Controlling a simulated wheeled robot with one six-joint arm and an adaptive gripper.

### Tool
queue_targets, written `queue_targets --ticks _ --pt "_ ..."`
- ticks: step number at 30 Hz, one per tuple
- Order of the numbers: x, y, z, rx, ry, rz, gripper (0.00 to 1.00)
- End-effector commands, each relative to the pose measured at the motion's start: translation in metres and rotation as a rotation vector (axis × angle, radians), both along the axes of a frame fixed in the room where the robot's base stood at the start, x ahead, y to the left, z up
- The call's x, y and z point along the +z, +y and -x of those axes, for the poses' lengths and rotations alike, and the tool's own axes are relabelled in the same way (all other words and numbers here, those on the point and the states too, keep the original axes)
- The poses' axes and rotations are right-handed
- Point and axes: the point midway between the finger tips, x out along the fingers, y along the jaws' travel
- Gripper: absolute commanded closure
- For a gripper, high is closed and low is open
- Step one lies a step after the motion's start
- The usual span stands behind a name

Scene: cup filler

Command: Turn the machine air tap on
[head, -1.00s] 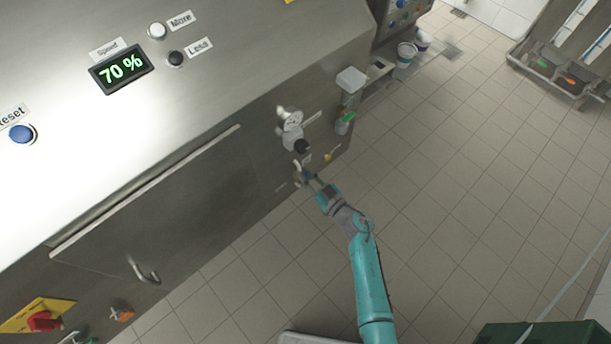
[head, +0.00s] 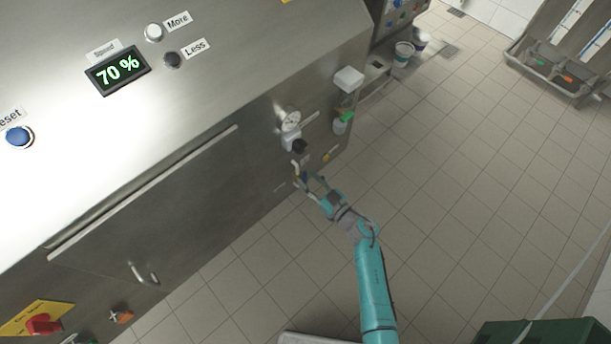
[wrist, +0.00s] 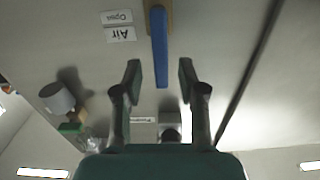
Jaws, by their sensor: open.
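The air tap has a blue lever handle (wrist: 160,48) on a brass-coloured body (wrist: 150,8) at the machine's side panel. In the wrist view, "Air" and "Open" labels (wrist: 119,26) appear upside down beside it. My gripper (wrist: 160,70) is open, and its fingers appear on either side of the handle's free end, with gaps on both sides. I cannot tell whether the handle is deep between them. In the head view, my gripper (head: 312,180) is at the panel's lower right, where the handle is small and partly hidden.
A pressure gauge (head: 290,120) with a black knob (head: 299,147) sits just above the tap. A closed panel door (head: 160,205) with a long bar lies left.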

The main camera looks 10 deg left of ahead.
Motion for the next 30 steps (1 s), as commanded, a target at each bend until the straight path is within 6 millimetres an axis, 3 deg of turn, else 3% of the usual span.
queue_targets --ticks 6,13,19,30 --pt "-0.001 -0.037 0.028 -0.005 0.002 0.001 0.59" --pt "-0.001 -0.066 0.05 -0.004 0.002 0.001 0.59" --pt "-0.001 -0.076 0.059 -0.002 0.002 0.0 0.59" --pt "-0.001 -0.077 0.06 0.0 0.001 0.0 0.59"
